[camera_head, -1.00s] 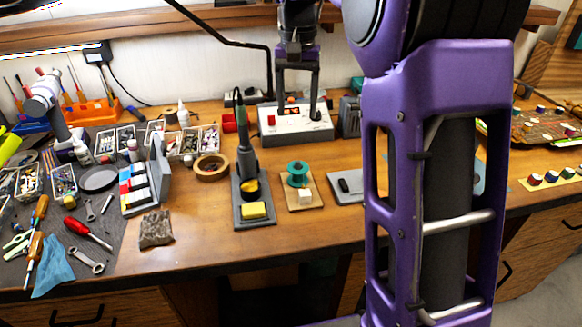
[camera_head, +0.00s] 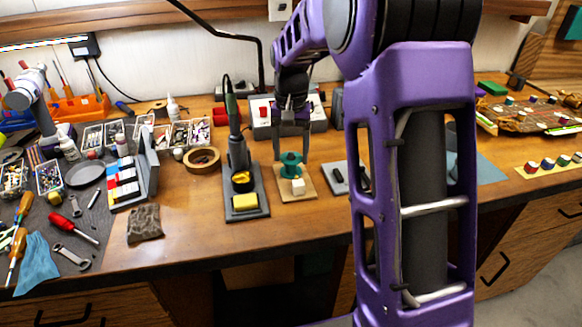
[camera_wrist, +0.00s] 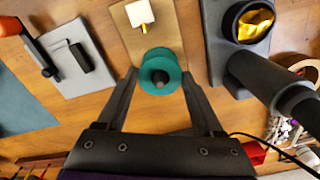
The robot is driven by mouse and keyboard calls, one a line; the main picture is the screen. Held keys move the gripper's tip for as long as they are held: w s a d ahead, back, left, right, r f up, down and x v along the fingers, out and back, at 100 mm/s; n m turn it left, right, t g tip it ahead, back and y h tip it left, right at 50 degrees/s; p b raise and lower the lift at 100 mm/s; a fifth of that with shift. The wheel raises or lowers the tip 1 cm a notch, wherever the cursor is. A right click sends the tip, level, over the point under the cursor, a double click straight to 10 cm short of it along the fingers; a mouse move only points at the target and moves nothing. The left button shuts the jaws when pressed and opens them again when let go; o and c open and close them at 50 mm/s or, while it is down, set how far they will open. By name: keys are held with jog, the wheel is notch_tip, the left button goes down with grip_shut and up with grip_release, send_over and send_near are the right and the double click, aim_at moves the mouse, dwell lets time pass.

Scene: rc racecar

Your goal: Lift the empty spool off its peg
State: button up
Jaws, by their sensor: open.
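The empty spool (camera_head: 291,165) is teal and stands upright on a small wooden base with a whitish block (camera_head: 297,187) at its near end. In the wrist view the spool (camera_wrist: 151,66) is seen from above, with the dark peg top (camera_wrist: 160,78) in its middle. My gripper (camera_head: 291,150) is open just behind and above the spool in the head view. I cannot tell the exact height of the fingertips over the spool.
A soldering iron stand (camera_head: 245,205) with a yellow sponge is close on the left of the spool base. A grey plate (camera_head: 344,178) with a dark item lies on the right. A white station box (camera_head: 262,116) is behind. Bare wood lies in front.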

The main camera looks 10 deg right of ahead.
notch_tip(320, 180, down, 2)
jog(key=c, duration=0.9)
notch_tip(320, 180, up, 10)
jog(key=shift+r+p, duration=0.1)
jog(key=shift+p, duration=0.8)
jog(key=shift+c, duration=0.2)
